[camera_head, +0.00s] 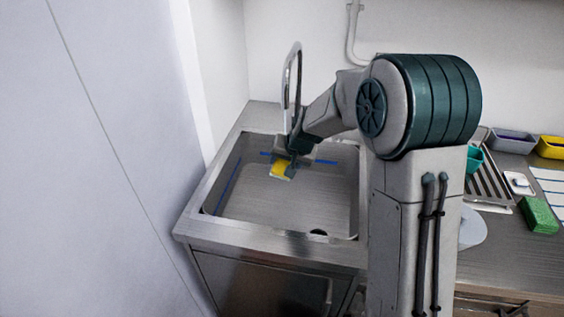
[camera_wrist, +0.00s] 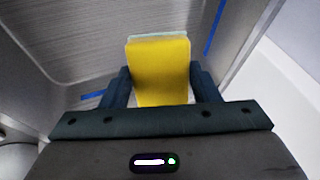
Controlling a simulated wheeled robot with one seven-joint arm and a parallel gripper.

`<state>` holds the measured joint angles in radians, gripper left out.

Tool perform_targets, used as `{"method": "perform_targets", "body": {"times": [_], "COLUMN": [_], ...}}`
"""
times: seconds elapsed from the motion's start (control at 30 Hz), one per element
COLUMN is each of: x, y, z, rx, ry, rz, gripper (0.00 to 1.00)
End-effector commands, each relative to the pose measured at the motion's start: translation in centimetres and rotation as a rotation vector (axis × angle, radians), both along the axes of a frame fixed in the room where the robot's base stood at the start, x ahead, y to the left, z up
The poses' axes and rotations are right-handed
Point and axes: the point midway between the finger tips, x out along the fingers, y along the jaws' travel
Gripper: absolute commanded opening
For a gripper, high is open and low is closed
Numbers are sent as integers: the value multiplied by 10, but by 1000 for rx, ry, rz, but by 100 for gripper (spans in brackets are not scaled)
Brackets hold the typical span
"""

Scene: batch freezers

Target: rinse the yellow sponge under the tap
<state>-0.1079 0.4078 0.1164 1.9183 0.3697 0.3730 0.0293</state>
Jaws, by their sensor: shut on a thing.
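The yellow sponge (camera_head: 279,168) has a pale layer on one face. My gripper (camera_head: 283,166) is shut on it and holds it inside the sink basin (camera_head: 270,208), towards the back. In the wrist view the sponge (camera_wrist: 160,72) sits between the two dark fingers of my gripper (camera_wrist: 160,88). The tap (camera_head: 292,80) is a tall curved metal spout at the back of the sink, and my wrist is close to it. The tap's outlet is hidden behind my arm. I cannot make out any running water.
Blue lines mark the basin walls, and a dark drain (camera_head: 318,233) is at the front right. A tall pale panel (camera_head: 90,170) stands close on the left. On the right counter are a drying rack (camera_head: 490,185), a green block (camera_head: 538,215), a purple tray (camera_head: 512,141) and a yellow tray (camera_head: 550,147).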

Motion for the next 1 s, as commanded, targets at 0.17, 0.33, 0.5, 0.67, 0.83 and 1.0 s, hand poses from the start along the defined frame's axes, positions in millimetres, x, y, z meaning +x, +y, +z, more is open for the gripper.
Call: {"method": "perform_targets", "body": {"times": [0.17,0.33,0.5,0.67,0.83,1.0], "x": [-12,-24,-35,-46,-57,-67], "y": [-9,-17,-24,-31,-39,-44], "z": [-2,-2,-2,-3,-2,-2], "rx": [0,1,0,-1,0,0], "ry": [-2,-1,-2,-1,-2,-1], "rz": [-2,-2,-2,-2,-3,0], "gripper": [30,30,30,30,30,30]}}
